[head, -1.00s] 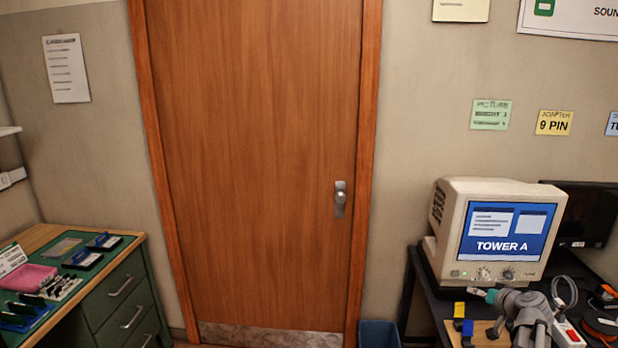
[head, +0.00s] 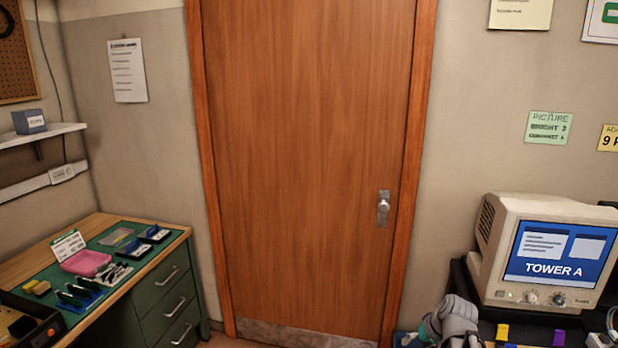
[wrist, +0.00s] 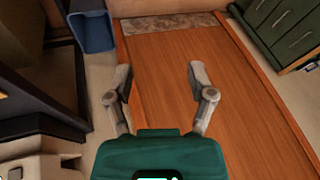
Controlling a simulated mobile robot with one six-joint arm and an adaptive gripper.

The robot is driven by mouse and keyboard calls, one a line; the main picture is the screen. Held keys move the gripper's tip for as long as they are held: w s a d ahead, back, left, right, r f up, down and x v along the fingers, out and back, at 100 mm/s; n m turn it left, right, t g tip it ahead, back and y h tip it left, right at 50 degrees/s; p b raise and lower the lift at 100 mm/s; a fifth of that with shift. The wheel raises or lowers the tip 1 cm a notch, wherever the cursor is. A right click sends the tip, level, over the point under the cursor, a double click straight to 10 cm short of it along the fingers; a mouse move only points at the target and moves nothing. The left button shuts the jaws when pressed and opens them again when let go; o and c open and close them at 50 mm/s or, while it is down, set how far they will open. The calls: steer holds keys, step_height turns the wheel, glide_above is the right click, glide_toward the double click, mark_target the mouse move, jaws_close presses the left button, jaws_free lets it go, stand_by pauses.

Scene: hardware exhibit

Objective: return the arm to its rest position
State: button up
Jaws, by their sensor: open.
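My gripper (wrist: 160,82) is open and empty in the wrist view, its two grey fingers spread apart with the wooden door behind them. In the head view part of my grey arm shows at the bottom right, in front of the dark desk; its fingertips cannot be made out there. The brown door (head: 305,160) is shut, with a metal knob on its right side.
A cream monitor (head: 500,240) reading "TOWER A" stands on the dark desk at right. A blue bin (wrist: 93,32) stands by the door.

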steer(key=s+a+n+g+h+p, duration=0.1)
steer(key=s+a+g+h, duration=0.2)
steer(key=s+a, duration=0.5)
steer(key=shift+a+f+g, duration=0.15)
steer(key=shift+a+g, duration=0.35)
steer(key=shift+a, duration=1.4)
steer(key=shift+d, duration=0.1)
